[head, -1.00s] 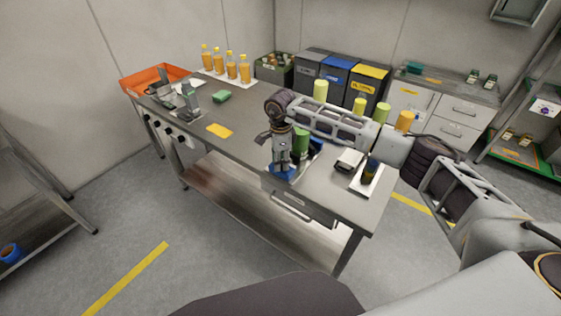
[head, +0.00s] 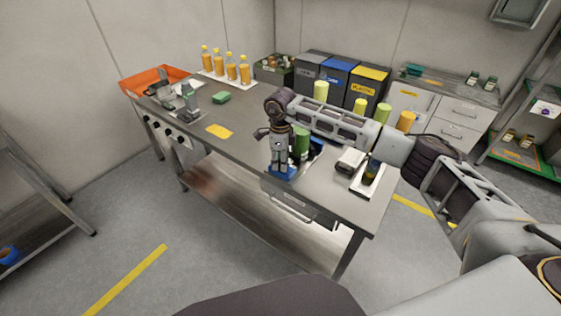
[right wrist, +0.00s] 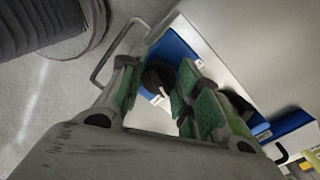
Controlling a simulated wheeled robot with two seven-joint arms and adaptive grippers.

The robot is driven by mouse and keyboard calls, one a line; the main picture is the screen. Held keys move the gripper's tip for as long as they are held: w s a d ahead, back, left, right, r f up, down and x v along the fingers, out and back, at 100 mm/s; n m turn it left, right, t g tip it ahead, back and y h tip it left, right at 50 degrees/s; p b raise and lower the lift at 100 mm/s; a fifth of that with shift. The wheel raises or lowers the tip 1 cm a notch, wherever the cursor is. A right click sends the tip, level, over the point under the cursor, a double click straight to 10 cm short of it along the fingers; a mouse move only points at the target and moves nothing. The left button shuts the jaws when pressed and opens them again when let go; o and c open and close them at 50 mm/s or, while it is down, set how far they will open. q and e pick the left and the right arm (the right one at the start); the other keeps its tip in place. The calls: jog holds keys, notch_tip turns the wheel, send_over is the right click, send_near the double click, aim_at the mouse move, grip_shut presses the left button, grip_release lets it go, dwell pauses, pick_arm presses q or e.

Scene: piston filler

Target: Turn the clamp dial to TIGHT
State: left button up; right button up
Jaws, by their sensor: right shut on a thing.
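The clamp dial (right wrist: 158,78) is a dark round knob on a blue base (right wrist: 172,48) in the right wrist view. White marks or labels lie beside it, too small to read, so I cannot tell the dial's setting. My right gripper (right wrist: 162,88) has its green-padded fingers on either side of the dial, shut on it. In the head view my right gripper (head: 283,166) points down at the blue base (head: 284,173) near the table's front edge, and the dial is hidden there. My left gripper is not in view.
A green cylinder (head: 302,143) stands close behind the gripper. A drawer handle (head: 291,208) projects in front.

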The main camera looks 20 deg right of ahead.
jog(key=shift+w+d+r+m+b, duration=0.1)
jog(key=shift+m+b, duration=0.15)
jog(key=shift+m, duration=1.1)
jog(key=shift+w+m+b, duration=0.1)
jog(key=shift+m+b, duration=0.15)
jog(key=shift+m, duration=1.1)
jog(key=o, duration=1)
jog(key=shift+s, duration=0.1)
notch_tip(320, 180, up, 12)
dwell(0.6)
